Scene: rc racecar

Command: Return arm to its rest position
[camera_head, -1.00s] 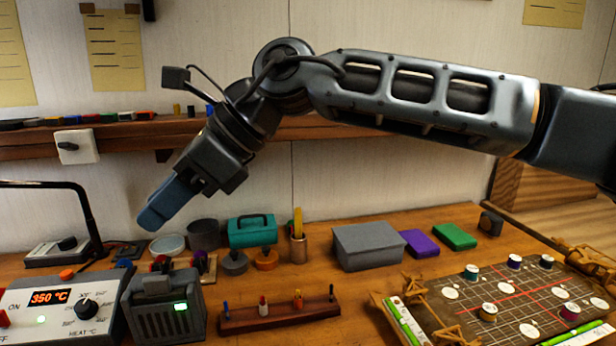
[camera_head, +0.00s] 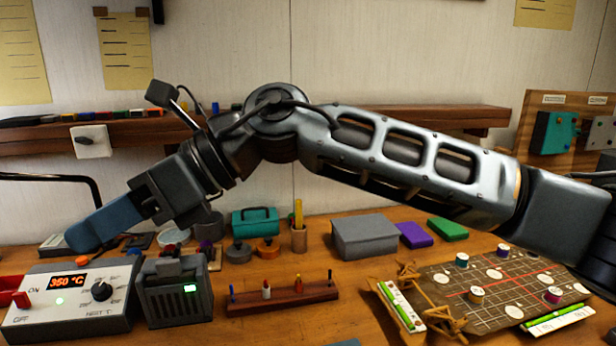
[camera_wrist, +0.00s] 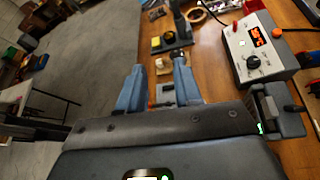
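My gripper (camera_head: 85,236) is at the left in the head view, pointing left and slightly down above the bench, over the back of the soldering station. My arm stretches from the right edge across the middle of that view. In the wrist view my gripper (camera_wrist: 158,85) shows two blue fingers spread apart with nothing between them. The bench's left end and the floor lie beyond the fingers in that view.
The soldering station (camera_head: 75,303) and a dark grey box with a green light (camera_head: 176,304) stand below. A wooden marker rack (camera_head: 283,298), a grey box (camera_head: 365,238) and a grid board (camera_head: 495,292) lie to the right. Open floor (camera_wrist: 80,75) shows in the wrist view.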

